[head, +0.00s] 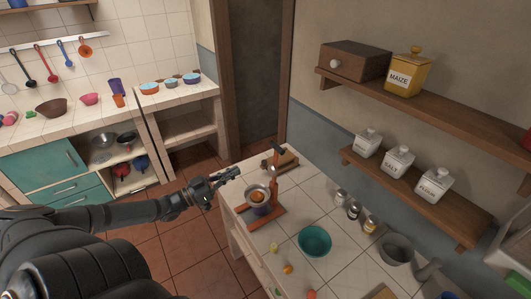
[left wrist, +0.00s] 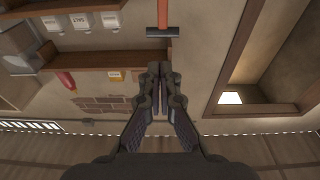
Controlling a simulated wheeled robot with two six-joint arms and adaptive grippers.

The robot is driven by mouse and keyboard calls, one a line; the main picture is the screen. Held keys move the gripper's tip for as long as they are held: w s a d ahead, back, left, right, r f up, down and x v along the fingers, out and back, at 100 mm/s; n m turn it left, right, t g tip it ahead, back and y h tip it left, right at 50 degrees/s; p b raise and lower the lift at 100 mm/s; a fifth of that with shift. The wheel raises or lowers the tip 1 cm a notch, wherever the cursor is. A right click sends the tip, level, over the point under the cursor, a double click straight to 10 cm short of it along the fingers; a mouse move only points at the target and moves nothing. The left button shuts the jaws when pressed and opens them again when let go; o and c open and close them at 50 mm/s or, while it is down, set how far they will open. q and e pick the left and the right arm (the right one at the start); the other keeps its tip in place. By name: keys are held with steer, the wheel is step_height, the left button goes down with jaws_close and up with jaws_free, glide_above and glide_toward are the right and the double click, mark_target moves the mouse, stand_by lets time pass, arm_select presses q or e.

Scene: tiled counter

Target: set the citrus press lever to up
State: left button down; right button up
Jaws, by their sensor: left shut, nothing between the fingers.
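The citrus press (head: 277,215) stands on the tiled counter, with an orange frame and a bowl-like cup (head: 257,194) at its front. Its orange lever (head: 278,164) rises above the press and ends in a black crossbar handle (head: 279,149). In the left wrist view the lever (left wrist: 163,14) and its handle (left wrist: 163,32) show at the top centre, beyond my fingertips. My left gripper (head: 237,172) is shut and empty, left of the lever and apart from it; its fingers (left wrist: 160,72) are together in the left wrist view. My right gripper is not in view.
A wooden box (head: 286,159) lies behind the press. A teal bowl (head: 314,241), small jars (head: 353,209) and a grey pot (head: 396,249) stand to the right. Small fruits (head: 287,268) lie in front. Wooden shelves (head: 420,199) hang on the wall.

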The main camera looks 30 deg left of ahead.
arm_select(q)
steer(key=b, duration=1)
glide_toward(274, 148)
steer(key=x, duration=0.5)
steer(key=shift+d+f, duration=0.1)
steer(key=shift+f, duration=0.35)
steer(key=shift+b+x, duration=0.45)
steer(key=shift+x, duration=0.3)
steer(key=shift+w+d+r, duration=0.1)
steer(key=shift+w+r, duration=0.05)
steer(key=shift+r, duration=0.2)
